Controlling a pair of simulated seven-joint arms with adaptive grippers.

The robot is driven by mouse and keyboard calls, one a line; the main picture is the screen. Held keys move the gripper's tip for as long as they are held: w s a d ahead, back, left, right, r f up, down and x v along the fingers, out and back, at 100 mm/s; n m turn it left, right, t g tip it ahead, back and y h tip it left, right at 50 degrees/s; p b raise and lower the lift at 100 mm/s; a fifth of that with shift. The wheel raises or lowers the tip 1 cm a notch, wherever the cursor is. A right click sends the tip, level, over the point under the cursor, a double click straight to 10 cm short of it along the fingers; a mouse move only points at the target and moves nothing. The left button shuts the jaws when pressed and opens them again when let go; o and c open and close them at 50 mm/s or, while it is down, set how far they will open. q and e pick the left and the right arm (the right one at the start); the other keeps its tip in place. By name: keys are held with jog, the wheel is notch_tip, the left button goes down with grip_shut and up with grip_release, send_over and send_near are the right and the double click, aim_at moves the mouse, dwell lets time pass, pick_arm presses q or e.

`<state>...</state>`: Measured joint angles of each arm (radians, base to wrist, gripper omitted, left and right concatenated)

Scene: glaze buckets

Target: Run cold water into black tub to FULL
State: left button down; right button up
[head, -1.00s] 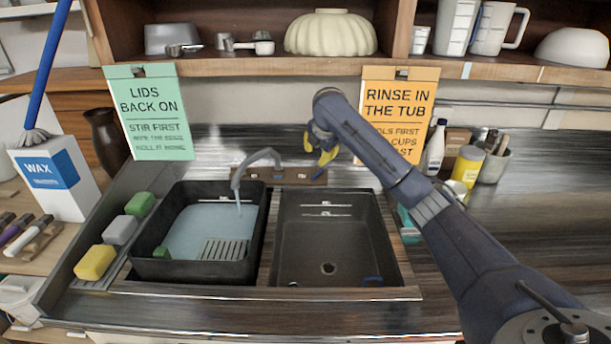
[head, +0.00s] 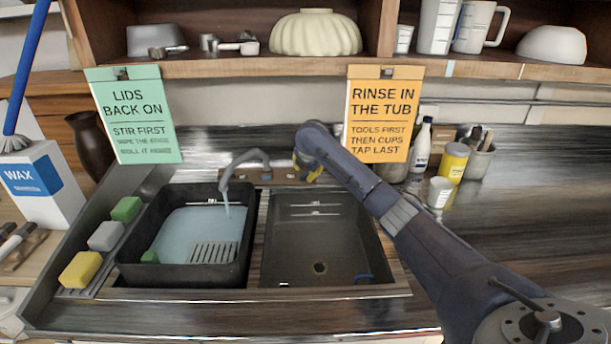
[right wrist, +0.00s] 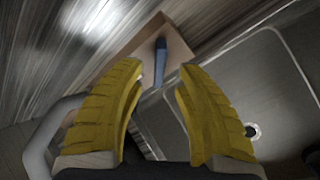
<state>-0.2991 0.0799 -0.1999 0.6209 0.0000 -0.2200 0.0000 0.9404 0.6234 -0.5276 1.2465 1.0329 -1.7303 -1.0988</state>
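The black tub (head: 128,250) stands in the left sink bay with pale blue water (head: 190,228) in it. The surface lies below the rim, just under a white mark (head: 212,202) on the back wall. The grey spout (head: 228,180) hangs over the tub and a thin stream falls from it. My right gripper (head: 308,170) is at the right end of the wooden tap base (head: 282,174). In the right wrist view its yellow fingers are apart, with the blue tap lever (right wrist: 160,60) just beyond and between the tips. Contact cannot be told. My left gripper is not in view.
The empty right basin (head: 320,240) lies below my right arm. Green, grey and yellow sponges (head: 80,270) line the left ledge. Bottles and a yellow can (head: 453,162) stand on the right counter. An orange sign (head: 384,115) hangs behind my arm.

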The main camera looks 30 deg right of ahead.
aim_at(306, 173)
jog(key=shift+x, duration=1.8)
grip_shut()
